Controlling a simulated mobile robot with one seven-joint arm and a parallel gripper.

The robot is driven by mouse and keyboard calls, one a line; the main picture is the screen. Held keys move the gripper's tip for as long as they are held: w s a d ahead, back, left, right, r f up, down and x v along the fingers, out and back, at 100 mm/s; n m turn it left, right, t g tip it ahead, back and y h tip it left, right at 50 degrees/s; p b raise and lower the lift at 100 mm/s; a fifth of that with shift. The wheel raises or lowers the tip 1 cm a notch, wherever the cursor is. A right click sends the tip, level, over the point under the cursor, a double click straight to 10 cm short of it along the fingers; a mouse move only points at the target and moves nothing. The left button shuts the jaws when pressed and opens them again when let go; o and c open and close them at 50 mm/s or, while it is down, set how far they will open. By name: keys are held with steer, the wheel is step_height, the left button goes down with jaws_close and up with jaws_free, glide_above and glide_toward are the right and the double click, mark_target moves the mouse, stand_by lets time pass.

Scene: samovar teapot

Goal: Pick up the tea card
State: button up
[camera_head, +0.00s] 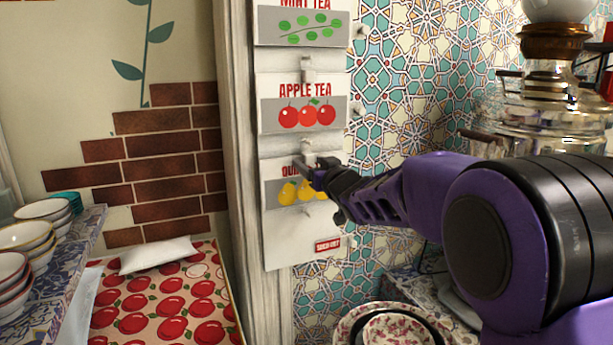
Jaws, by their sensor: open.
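The mint tea card (302,30) is at the top, cut off by the picture edge. The apple tea card (302,108) shows three red apples and hangs below it. The lowest card (285,198) shows yellow fruit, its title partly hidden by my gripper. My gripper (312,168) is open, its fingertips in front of the top of this lowest card. I cannot tell whether the fingers touch it or straddle its edge.
My purple arm spans the right side. Behind it stand a glass-and-metal samovar (550,85) and floral plates (395,325). At left are stacked bowls (25,240) on a tiled shelf and an apple-patterned cloth (165,300) with a white packet (158,254).

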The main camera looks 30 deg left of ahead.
jaws_close()
steer(key=shift+r, duration=0.1)
stand_by(0.4)
steer(key=shift+r, duration=0.6)
steer(key=b+v, duration=0.2)
steer(key=v, duration=1.5)
steer(key=w+a+f+b, duration=0.3)
steer(key=f, duration=0.6)
steer(key=w+a+f+b, duration=0.2)
steer(key=a+f, duration=0.2)
steer(key=f, duration=0.5)
steer(key=shift+w+a+f+p, duration=0.1)
steer(key=shift+w+a+f, duration=0.25)
steer(key=shift+w+a, duration=0.65)
steer(key=shift+w+a+f+p, duration=0.15)
steer(key=shift+w+a+f, duration=0.2)
steer(key=shift+w+a, duration=0.6)
steer(key=shift+w+a+f+p, duration=0.1)
steer(key=shift+w+a+f, duration=0.25)
steer(key=shift+w+a, duration=0.6)
